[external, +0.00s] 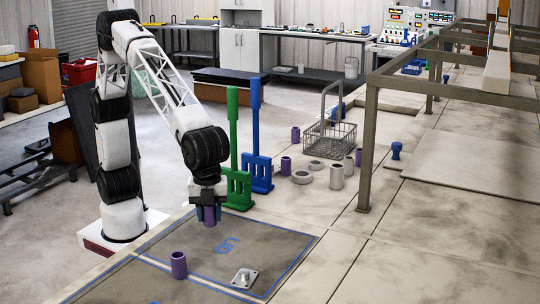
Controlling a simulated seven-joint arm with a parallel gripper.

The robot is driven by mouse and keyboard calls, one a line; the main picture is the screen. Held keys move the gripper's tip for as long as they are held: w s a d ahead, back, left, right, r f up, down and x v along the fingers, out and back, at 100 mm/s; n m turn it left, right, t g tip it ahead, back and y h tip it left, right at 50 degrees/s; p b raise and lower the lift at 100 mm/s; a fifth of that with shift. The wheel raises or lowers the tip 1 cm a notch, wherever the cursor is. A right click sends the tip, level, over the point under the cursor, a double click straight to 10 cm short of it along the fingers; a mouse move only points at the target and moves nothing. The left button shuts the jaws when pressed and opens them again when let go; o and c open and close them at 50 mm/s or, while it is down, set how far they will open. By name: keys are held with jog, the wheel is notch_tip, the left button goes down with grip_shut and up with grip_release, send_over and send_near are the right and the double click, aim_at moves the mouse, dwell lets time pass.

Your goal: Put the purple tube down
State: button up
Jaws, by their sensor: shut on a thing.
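My gripper (208,212) points down over the far left part of a dark mat (265,237) with a blue outline and blue lettering. It is shut on a purple tube (209,217), which is upright between the fingers. The fingers hide the tube's sides. I cannot tell whether its lower end touches the mat. Another purple tube (179,265) stands upright on the mat, nearer the camera.
A green stand (237,188) and a blue stand (258,175) rise just behind my gripper. A metal plate with a knob (243,279) lies on the mat. A wire basket (330,142), grey rings and a grey cylinder (337,177) are behind. The mat's right part is clear.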

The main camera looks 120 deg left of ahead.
aim_at(217, 242)
jog(key=shift+w+d+f, duration=0.1)
jog(key=shift+w+d, duration=0.2)
jog(key=shift+w, duration=0.4)
jog(key=shift+w+d+f, duration=0.1)
jog(key=shift+w+d, duration=0.2)
jog(key=shift+w, duration=0.4)
jog(key=shift+f, duration=1.7)
jog(key=shift+f, duration=0.15)
jog(key=o, duration=0.9)
jog(key=shift+o, duration=0.2)
notch_tip(217, 242, up, 12)
